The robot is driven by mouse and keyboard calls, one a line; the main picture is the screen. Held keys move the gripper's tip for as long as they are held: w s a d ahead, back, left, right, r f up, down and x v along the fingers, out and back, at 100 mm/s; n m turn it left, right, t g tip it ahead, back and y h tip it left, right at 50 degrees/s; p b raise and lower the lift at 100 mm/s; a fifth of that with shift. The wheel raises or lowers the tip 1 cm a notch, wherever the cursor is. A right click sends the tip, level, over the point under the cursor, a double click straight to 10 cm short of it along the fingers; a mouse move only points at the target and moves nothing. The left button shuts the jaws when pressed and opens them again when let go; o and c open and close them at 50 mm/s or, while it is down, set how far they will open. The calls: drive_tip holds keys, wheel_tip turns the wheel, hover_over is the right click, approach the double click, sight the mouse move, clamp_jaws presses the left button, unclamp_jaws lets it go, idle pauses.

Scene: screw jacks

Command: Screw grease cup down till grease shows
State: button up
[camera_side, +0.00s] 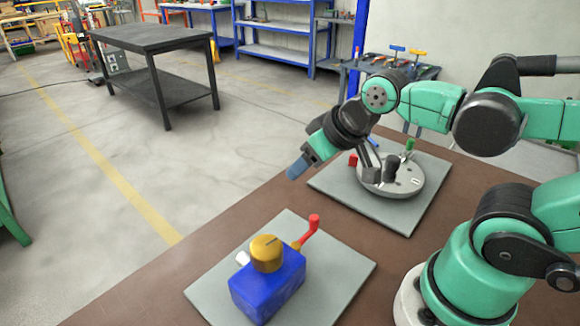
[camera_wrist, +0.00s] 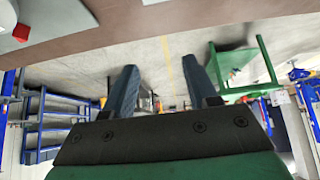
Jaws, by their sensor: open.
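The grease cup appears to be the gold knurled cap (camera_side: 266,253) with a dark line on its top. It sits upright on a blue block (camera_side: 267,290) at the front of the table. No grease can be made out at this size. My gripper (camera_side: 297,168) is in the air above the table's far left edge, well above and apart from the cap, pointing down-left. In the wrist view my gripper (camera_wrist: 160,72) shows two blue fingers spread apart with nothing between them. The cap and the blue block are not in the wrist view.
A red-handled lever (camera_side: 311,229) rises from the block's right; a small white part (camera_side: 242,258) sticks out left. The block stands on a grey plate (camera_side: 340,275). A second plate (camera_side: 425,205) holds a round grey fixture (camera_side: 405,184) with coloured knobs. Brown table between the plates is clear.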

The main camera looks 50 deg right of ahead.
drive_tip(key=o, duration=0.5)
drive_tip(key=shift+a+n, duration=0.3)
drive_tip(key=shift+n, duration=0.1)
drive_tip(key=r+n+g, duration=0.1)
drive_tip(key=n+g, duration=0.6)
drive_tip(key=n, duration=1)
hover_over(265, 246)
drive_tip(key=shift+w+d+r, duration=0.15)
drive_tip(key=shift+d+r, duration=0.05)
drive_tip(key=shift+a+f+n, duration=0.1)
drive_tip(key=shift+a+n, duration=0.1)
drive_tip(key=shift+n, duration=0.4)
drive_tip(key=shift+f, duration=2.7)
drive_tip(key=c, duration=1.3)
